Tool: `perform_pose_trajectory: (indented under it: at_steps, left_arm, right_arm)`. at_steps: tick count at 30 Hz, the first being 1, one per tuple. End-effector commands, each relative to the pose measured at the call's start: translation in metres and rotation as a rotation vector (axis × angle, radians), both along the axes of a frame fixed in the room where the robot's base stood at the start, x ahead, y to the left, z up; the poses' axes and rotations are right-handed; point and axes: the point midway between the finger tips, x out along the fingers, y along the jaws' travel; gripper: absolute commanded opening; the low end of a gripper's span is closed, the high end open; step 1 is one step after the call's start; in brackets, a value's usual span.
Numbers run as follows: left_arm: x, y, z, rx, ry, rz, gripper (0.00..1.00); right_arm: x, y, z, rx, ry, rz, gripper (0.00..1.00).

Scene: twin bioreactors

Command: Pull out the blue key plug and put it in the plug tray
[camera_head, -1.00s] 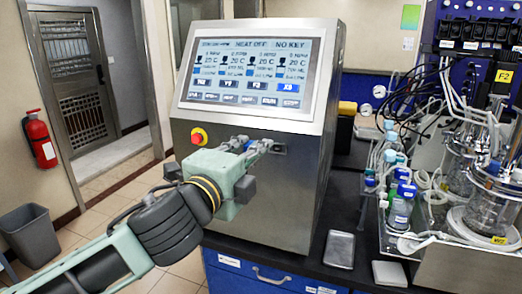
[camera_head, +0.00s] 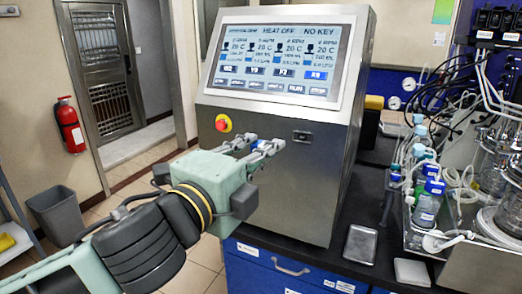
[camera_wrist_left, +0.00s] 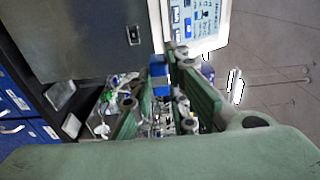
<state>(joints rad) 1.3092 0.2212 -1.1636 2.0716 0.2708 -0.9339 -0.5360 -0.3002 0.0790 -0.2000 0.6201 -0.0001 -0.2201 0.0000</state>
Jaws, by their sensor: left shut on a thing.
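My left gripper (camera_head: 257,146) is in front of the steel control cabinet (camera_head: 275,195), apart from its face. In the left wrist view the blue key plug (camera_wrist_left: 158,67) shows at the fingertips, with the gripper shut on it. The key port (camera_head: 302,136) on the cabinet front is empty and also shows in the left wrist view (camera_wrist_left: 133,35). A flat grey metal tray (camera_head: 361,243), which may be the plug tray, lies on the dark bench right of the cabinet. My right gripper is not in view.
A small white block (camera_head: 412,272) lies near the bench's front edge. Bottles, tubing and glass vessels (camera_head: 427,205) crowd the right side. A red emergency button (camera_head: 223,123) sits on the cabinet, left of the port. The cabinet screen (camera_head: 278,58) reads "NO KEY".

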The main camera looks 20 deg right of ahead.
Motion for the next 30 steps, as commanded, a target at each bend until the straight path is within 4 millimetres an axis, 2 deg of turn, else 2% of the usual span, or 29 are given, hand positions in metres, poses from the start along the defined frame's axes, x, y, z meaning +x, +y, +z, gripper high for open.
perform_pose_trajectory:
  at_steps: [30]
  left_arm:
    - [-0.023, 0.028, 0.0, 0.0, 0.0, 0.001, 0.0]
  right_arm:
    - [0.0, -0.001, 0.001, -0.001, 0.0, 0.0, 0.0]
